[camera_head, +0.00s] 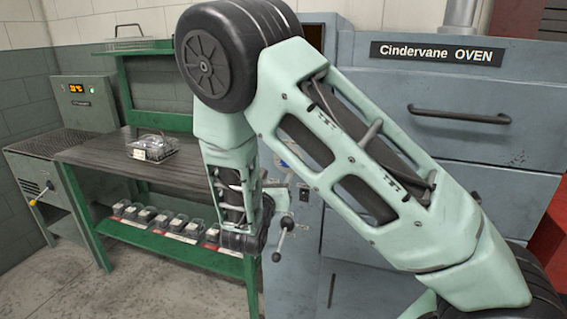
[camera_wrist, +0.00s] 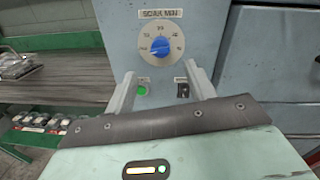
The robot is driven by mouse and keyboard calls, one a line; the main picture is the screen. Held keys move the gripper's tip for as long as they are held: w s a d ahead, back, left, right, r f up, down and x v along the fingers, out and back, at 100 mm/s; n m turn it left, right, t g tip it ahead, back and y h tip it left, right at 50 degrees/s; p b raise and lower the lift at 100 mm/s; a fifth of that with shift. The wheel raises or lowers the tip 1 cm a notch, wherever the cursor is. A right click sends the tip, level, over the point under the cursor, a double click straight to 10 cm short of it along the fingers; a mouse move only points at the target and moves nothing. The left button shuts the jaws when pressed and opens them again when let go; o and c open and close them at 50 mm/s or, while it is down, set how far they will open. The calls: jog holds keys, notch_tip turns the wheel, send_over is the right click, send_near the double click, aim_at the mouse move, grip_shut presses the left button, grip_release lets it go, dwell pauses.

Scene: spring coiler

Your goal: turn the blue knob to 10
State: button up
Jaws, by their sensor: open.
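The blue knob (camera_wrist: 160,46) sits on a round white numbered dial below a "SOAK MIN" label (camera_wrist: 161,13), on a grey upright panel in the wrist view. The dial's numbers are too small to read surely, and I cannot tell the knob's exact setting. My gripper (camera_wrist: 158,82) is open and empty, with one finger to the lower left and one to the lower right of the dial, apart from the knob. In the head view my arm hides most of the panel and my fingertips.
A green button (camera_wrist: 142,89) and a black switch (camera_wrist: 183,88) sit below the dial, near my fingers. The Cindervane oven (camera_head: 470,110) stands right. A green workbench (camera_head: 100,160) with a wire basket (camera_head: 153,148) stands left, small containers on its lower shelf. A lever handle (camera_head: 287,224) juts out near my arm.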

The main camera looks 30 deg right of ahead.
aim_at(285, 164)
jog(key=p+x, duration=0.1)
jog(key=x, duration=0.9)
jog(key=c, duration=0.9)
